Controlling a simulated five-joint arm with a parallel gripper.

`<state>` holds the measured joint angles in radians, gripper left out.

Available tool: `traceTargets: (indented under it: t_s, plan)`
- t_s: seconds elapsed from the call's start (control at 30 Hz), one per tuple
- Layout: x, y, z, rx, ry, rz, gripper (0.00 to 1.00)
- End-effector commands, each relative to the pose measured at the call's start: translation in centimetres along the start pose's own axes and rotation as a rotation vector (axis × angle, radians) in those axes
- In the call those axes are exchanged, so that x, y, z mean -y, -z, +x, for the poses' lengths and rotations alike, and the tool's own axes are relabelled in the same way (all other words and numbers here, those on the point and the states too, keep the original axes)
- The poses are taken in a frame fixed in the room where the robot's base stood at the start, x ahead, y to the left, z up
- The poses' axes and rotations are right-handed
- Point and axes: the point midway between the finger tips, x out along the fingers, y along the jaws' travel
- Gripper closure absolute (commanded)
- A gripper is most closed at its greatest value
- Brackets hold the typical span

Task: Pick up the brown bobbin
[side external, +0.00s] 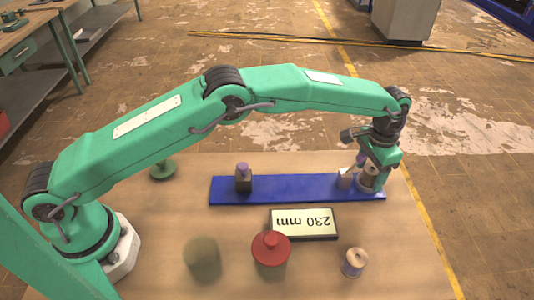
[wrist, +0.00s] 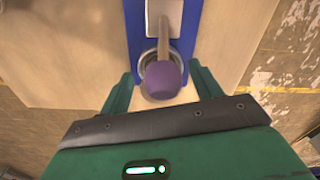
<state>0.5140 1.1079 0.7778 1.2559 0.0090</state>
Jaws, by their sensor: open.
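A brown, spool-like thing (side external: 371,171) stands at the right end of the blue bar in the side external view, partly hidden by my gripper; it looks like the brown bobbin. My gripper (side external: 370,163) is above and around this spot, pointing down. In the wrist view, my gripper (wrist: 160,85) is open, with one green finger on each side of a grey ring-shaped rim (wrist: 146,62). A purple knob (wrist: 163,81) on a brown rod covers most of what lies inside the rim. I cannot tell whether the fingers touch anything.
The blue bar (side external: 290,189) also carries a pale block and a dark, purple-topped block (side external: 243,180).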

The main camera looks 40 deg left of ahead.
Motion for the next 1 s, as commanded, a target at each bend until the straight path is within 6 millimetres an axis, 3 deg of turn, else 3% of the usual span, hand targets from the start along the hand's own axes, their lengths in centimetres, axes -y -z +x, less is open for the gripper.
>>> traceTargets:
  t_s: [0.07, 0.3, 0.73, 1.0]
  plan:
    - [0.0, 0.0, 0.0, 0.000, 0.000, 0.000, 0.36]
    - [0.0, 0.0, 0.0, 0.000, 0.000, 0.000, 0.83]
    - [0.0, 0.0, -0.4, -0.001, 0.000, 0.000, 0.84]
    - [0.0, 0.1, -2.5, -0.003, 0.000, 0.000, 0.84]
